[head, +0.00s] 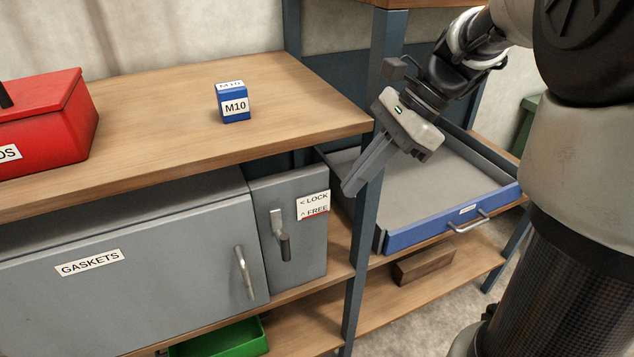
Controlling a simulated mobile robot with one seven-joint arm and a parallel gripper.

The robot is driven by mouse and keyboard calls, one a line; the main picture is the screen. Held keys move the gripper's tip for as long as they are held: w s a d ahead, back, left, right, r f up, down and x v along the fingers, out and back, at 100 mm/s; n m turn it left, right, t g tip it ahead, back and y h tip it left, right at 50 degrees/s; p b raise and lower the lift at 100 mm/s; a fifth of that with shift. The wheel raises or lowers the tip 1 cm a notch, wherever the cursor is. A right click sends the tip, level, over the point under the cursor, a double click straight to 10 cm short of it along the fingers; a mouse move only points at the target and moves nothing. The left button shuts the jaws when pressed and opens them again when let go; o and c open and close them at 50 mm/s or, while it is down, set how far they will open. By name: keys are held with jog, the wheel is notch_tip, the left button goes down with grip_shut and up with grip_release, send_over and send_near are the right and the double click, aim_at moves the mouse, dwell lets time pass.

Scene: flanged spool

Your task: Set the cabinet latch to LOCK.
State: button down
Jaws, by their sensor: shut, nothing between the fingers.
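The cabinet latch (277,222) is a light metal lever with a dark grip, on the narrow grey panel right of the cabinet door. Its bar stands roughly upright, not turned sideways; I cannot tell which end is the pivot. The label (313,205) at its upper right reads LOCK with a left arrow and FREE with an up arrow. The grey cabinet door (150,275), marked GASKETS, looks closed, with a bar handle (244,273) at its right edge. My gripper (350,187) is shut and empty, pointing down-left, right of the latch and apart from it.
A blue M10 box (235,103) and a red case (45,120) stand on the wooden bench top (160,115). A blue-fronted drawer (450,225) is pulled out at right. A blue post (363,240) stands between latch and drawer. A green bin (225,342) sits below.

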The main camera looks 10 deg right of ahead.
jog(key=a+r+b+x, duration=0.1)
jog(key=a+x, duration=0.1)
jog(key=x, duration=1)
jog(key=shift+s+a+r+b, duration=0.2)
jog(key=shift+a+b, duration=0.05)
jog(key=shift+b, duration=0.15)
jog(key=shift+w+a+r+p, duration=0.1)
jog(key=shift+r+p, duration=0.05)
jog(key=shift+p, duration=0.45)
